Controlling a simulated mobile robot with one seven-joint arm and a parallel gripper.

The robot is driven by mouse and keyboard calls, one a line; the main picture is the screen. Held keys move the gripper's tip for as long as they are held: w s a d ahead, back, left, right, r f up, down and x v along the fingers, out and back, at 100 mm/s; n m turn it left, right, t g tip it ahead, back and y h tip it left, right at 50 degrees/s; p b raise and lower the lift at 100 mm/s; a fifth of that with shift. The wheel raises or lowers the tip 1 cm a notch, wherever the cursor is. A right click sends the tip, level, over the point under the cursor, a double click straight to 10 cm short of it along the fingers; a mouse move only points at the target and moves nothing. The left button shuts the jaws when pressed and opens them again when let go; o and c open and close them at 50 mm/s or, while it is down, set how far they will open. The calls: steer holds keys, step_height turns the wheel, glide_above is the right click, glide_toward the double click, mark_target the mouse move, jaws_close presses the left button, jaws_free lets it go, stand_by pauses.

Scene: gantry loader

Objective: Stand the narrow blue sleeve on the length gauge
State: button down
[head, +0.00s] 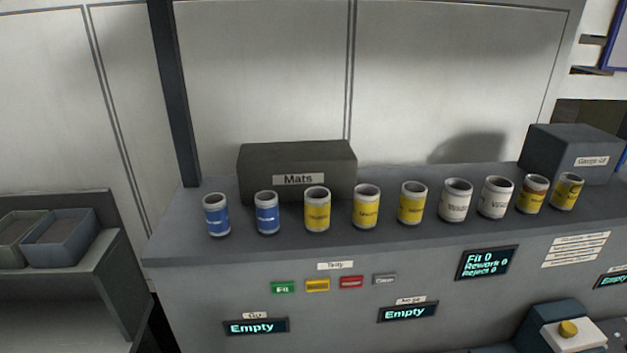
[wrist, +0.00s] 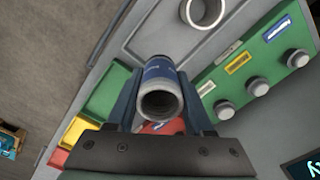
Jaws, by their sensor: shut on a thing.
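In the wrist view my gripper (wrist: 160,82) is shut on a blue sleeve (wrist: 159,70), with one jaw on each side. The sleeve's open, grey-rimmed end faces the camera. Its far end is hidden, so I cannot tell whether it touches anything. My gripper is not in the head view. Two other blue sleeves, a left one (head: 216,215) and a right one (head: 267,213), stand upright on the grey counter (head: 220,249) in the head view. I cannot identify the length gauge for certain in either view.
A pale round ring (wrist: 204,10) lies beyond the held sleeve. A green panel with several knobs (wrist: 256,86) is to the right. Green (wrist: 103,92), yellow (wrist: 76,130) and red (wrist: 57,158) trays are at left.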

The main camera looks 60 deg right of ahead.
steer(key=shift+r+p, duration=1.2)
